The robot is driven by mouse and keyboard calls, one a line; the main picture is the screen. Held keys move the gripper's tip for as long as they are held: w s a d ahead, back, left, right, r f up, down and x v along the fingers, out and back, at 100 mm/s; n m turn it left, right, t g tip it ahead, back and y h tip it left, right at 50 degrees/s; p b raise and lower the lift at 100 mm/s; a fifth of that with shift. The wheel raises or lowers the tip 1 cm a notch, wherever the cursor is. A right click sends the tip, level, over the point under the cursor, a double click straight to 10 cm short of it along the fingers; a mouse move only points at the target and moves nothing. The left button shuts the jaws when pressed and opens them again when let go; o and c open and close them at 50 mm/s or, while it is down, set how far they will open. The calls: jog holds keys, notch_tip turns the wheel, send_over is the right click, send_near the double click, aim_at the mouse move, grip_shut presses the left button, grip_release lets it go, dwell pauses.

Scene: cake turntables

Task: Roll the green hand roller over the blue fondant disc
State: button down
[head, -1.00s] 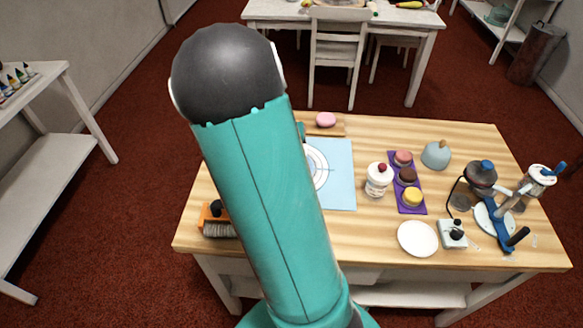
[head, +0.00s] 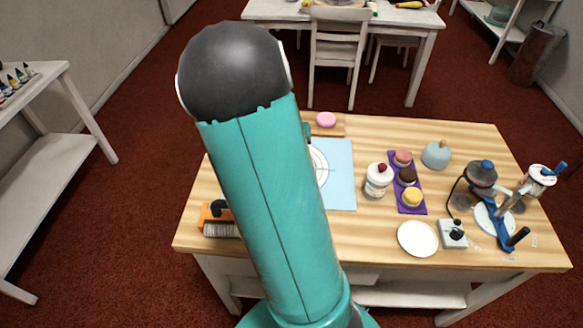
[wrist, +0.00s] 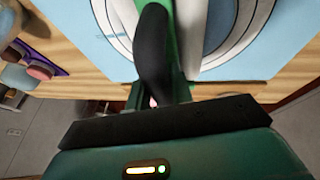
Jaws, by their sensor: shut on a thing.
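The green hand roller (wrist: 172,14) shows in the wrist view, with a black handle (wrist: 153,50). My gripper (wrist: 160,88) is shut on it, and the roller is above the ringed light-blue mat (wrist: 75,18). The mat also shows in the head view (head: 342,190), partly hidden behind my arm. A grey-blue round patch (wrist: 222,18) inside the rings, right of the roller, may be the blue fondant disc; I cannot tell for sure. Whether the roller touches it is also unclear. In the head view, my arm hides the roller and most of the gripper.
Right of the mat stand a cherry-topped jar (head: 377,182), a purple strip (head: 423,208) with small cakes, a white plate (head: 417,239) and a blue-handled device (head: 503,228). A pink piece (head: 326,119) is behind the mat. An orange brush (head: 208,214) is at the left edge.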

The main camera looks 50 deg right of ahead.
jog(key=shift+s+a+f, duration=0.1)
jog(key=shift+a+f, duration=0.1)
jog(key=shift+w+a, duration=0.35)
jog(key=shift+w, duration=0.15)
jog(key=shift+w+a, duration=0.3)
jog(key=shift+w, duration=0.15)
jog(key=shift+s+d, duration=0.1)
jog(key=shift+s+d, duration=0.35)
jog(key=shift+s, duration=0.1)
